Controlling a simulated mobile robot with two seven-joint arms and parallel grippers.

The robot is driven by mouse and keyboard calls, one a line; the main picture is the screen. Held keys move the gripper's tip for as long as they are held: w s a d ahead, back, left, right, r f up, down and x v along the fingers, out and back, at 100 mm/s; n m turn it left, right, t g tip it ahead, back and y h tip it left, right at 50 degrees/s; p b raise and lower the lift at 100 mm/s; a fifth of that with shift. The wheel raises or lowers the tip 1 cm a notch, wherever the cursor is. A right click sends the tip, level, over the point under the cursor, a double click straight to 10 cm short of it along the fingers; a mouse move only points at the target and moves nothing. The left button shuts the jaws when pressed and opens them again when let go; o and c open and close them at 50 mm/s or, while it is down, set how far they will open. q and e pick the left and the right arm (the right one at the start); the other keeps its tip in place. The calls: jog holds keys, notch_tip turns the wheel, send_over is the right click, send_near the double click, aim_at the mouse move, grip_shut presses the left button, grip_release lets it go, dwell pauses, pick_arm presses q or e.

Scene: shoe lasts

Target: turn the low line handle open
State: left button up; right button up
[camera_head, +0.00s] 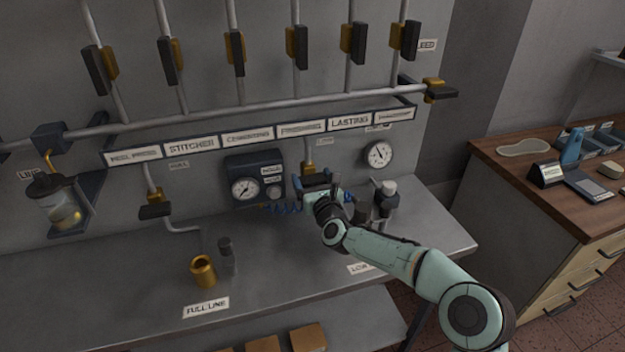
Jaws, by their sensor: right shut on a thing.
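The low line valve (308,168) is a brass body on a short pipe, under a small label (325,141) on the grey panel. Its dark handle is mostly hidden by my right gripper (318,186), which is shut on it. My pale green right arm comes in from the lower right and covers part of the bench behind it. The exact angle of the handle cannot be told. My left gripper is not in view.
A similar valve with a dark handle (156,210) is on the left pipe. A gauge box (254,178) and round gauge (379,154) flank the low valve. A brass cup (203,271) stands on the bench (290,262); grey fittings (384,200) stand near my wrist.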

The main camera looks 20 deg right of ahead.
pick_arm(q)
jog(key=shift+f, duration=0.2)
pick_arm(e)
jog(key=n+b, duration=0.3)
jog(key=shift+a+f+n+b, duration=0.1)
jog(key=shift+f+n+b, duration=0.05)
jog(key=shift+n+b, duration=0.15)
jog(key=n+b, duration=0.2)
jog(key=n, duration=0.2)
jog(key=shift+a+n+b, duration=0.1)
jog(key=shift+n+b, duration=0.2)
jog(key=n+b, duration=0.1)
jog(key=n, duration=0.5)
jog(key=shift+a+f+n, duration=0.1)
jog(key=shift+n, duration=0.3)
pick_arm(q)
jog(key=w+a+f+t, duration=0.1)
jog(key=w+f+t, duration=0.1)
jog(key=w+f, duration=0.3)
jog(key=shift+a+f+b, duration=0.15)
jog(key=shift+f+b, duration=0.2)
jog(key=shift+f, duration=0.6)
pick_arm(e)
jog(key=shift+n, duration=1.4)
jog(key=o, duration=0.9)
jog(key=shift+c, duration=0.2)
